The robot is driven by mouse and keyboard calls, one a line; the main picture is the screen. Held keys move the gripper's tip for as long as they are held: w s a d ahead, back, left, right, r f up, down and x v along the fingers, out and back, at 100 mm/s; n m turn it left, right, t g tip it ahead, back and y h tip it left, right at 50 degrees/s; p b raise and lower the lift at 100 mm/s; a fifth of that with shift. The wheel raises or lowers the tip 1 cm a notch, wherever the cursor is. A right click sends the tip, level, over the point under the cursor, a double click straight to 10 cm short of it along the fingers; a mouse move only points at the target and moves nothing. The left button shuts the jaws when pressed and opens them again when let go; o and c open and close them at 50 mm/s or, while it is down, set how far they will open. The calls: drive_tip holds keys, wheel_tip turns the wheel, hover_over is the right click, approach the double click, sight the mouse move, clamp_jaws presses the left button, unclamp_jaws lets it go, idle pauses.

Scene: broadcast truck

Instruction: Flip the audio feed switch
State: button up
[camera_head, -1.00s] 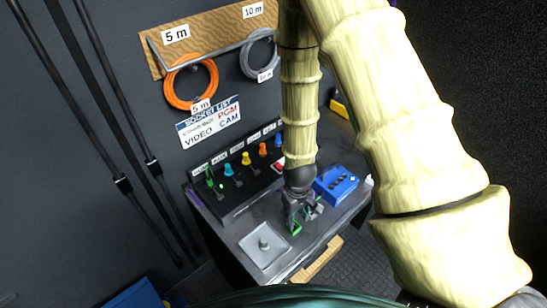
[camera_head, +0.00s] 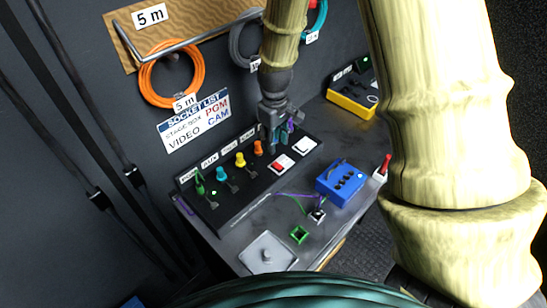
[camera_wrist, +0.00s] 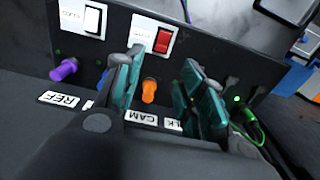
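The panel has two rocker switches. One is red (camera_head: 281,166) and one is white (camera_head: 305,146). In the wrist view the red switch (camera_wrist: 163,40) and the white switch (camera_wrist: 93,20) sit on pale plates whose small print I cannot read, so I cannot tell which is the audio feed switch. My gripper (camera_head: 279,142) is over the panel's back edge, just behind the red switch. In the wrist view my gripper (camera_wrist: 165,95) has its two teal fingers apart, with nothing held; an orange plug (camera_wrist: 149,90) shows between them, on the panel.
The black panel (camera_head: 235,208) carries coloured plugs and small levers along its back. A yellow box (camera_head: 352,104) is behind right.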

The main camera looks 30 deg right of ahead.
sight(274, 163)
drive_tip(key=shift+f+p, duration=1.25)
drive_tip(key=shift+f, duration=3.45)
clamp_jaws()
